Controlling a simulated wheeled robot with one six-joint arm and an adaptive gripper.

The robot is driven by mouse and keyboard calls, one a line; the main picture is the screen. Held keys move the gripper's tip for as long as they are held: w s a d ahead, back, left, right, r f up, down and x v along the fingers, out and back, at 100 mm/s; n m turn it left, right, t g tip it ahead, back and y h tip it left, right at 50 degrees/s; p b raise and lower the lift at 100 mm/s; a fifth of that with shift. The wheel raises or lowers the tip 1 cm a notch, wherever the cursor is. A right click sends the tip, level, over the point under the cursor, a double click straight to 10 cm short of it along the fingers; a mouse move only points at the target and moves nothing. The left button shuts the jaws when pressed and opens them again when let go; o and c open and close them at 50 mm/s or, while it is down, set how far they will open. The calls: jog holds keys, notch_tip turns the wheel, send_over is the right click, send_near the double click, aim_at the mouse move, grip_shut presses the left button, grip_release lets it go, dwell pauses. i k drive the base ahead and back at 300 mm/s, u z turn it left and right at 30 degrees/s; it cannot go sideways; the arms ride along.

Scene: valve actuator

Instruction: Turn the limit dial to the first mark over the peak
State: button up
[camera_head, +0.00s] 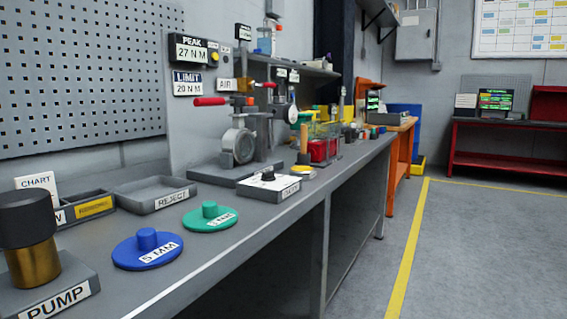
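The limit dial appears to be the black knob (268,176) on top of a low white-faced grey box (272,188) on the bench. The marks around the knob and its pointer are too small to read. A wall display labelled PEAK (192,50) reads 27 N M. Below it, a display labelled LIMIT (187,83) reads 20 N M. My gripper is not in view.
The grey bench (215,262) runs away to the right. A valve (239,144) with red-handled levers stands behind the box. In front are a green disc (209,217), a blue disc (147,250), a REJECT tray (155,188) and a brass-and-black PUMP cylinder (30,245). Floor at right is clear.

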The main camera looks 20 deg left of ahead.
aim_at(268, 176)
jog(key=u, duration=0.35)
jog(key=i, duration=0.9)
jog(key=u, duration=0.55)
